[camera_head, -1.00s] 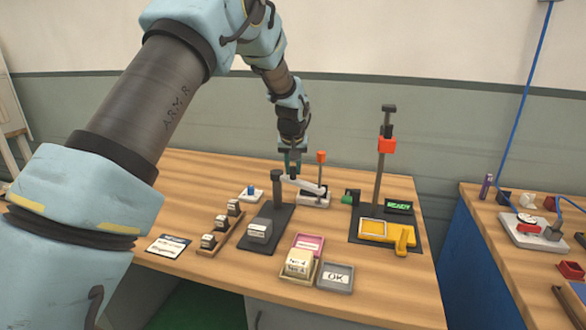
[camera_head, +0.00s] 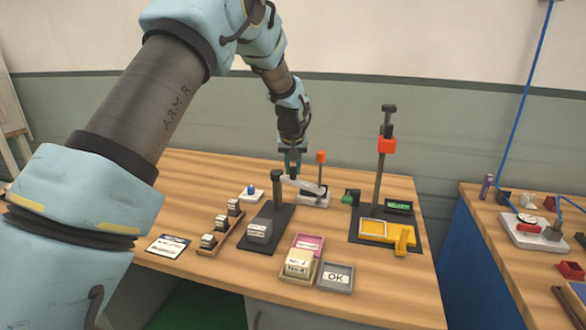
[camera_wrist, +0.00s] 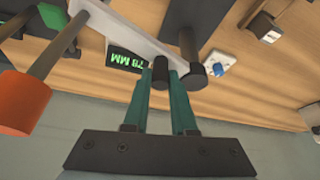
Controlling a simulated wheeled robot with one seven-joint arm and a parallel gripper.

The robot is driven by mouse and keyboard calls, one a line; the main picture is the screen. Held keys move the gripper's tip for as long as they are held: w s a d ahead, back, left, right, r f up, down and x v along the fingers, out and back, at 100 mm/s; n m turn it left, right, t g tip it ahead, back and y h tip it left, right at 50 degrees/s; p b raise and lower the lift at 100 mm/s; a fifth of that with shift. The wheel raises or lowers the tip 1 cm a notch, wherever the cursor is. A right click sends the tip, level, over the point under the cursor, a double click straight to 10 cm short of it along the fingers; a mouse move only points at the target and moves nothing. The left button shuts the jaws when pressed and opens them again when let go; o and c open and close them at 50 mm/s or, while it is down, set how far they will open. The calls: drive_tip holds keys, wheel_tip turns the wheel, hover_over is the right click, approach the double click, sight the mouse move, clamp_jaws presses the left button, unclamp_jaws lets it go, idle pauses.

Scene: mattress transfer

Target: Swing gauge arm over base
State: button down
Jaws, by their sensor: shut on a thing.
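The gauge arm (camera_head: 304,185) is a pale grey bar at the top of a dark post (camera_head: 277,189). The post stands on a dark base (camera_head: 278,225), which carries a grey labelled block (camera_head: 258,230). The bar points to the right, away from the block. My gripper (camera_head: 293,173) is at the bar near the post, with its fingers pointing down. In the wrist view the bar (camera_wrist: 130,32) runs to the upper left. My green fingers (camera_wrist: 165,72) are shut on a dark knob at the bar, partly hidden between them. The post (camera_wrist: 188,42) is close beside the fingers.
An orange-topped post (camera_head: 321,170) stands by the bar's far end; a "78 MM" display (camera_wrist: 125,60) shows in the wrist view. Pink (camera_head: 308,242) and grey OK (camera_head: 336,277) trays are in front. A yellow fixture (camera_head: 388,232) stands right. A block rack (camera_head: 221,232) is left.

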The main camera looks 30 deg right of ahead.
drive_tip(key=shift+a+m, duration=0.15)
drive_tip(key=shift+m, duration=0.15)
drive_tip(key=shift+s+a+m+g+h+b, duration=0.25)
drive_tip(key=shift+a+m+h+b, duration=0.25)
drive_tip(key=shift+a+m, duration=0.5)
drive_tip(key=shift+w+a+m+g+h+p, duration=0.3)
drive_tip(key=shift+a+m+g, duration=0.5)
drive_tip(key=shift+m, duration=1.15)
drive_tip(key=shift+w+a+m+g+h+p, duration=0.2)
drive_tip(key=shift+a+m+g+p, duration=0.5)
drive_tip(key=shift+m, duration=1.2)
drive_tip(key=shift+w+a+m+g+h+p, duration=0.1)
drive_tip(key=shift+w+a+m+g+h, duration=0.3)
drive_tip(key=shift+a+m, duration=1.1)
drive_tip(key=shift+d+m+y, duration=0.3)
drive_tip(key=shift+d+m, duration=0.1)
drive_tip(key=shift+m, duration=0.05)
drive_tip(key=c, duration=0.7)
unclamp_jaws()
drive_tip(key=shift+s, duration=0.1)
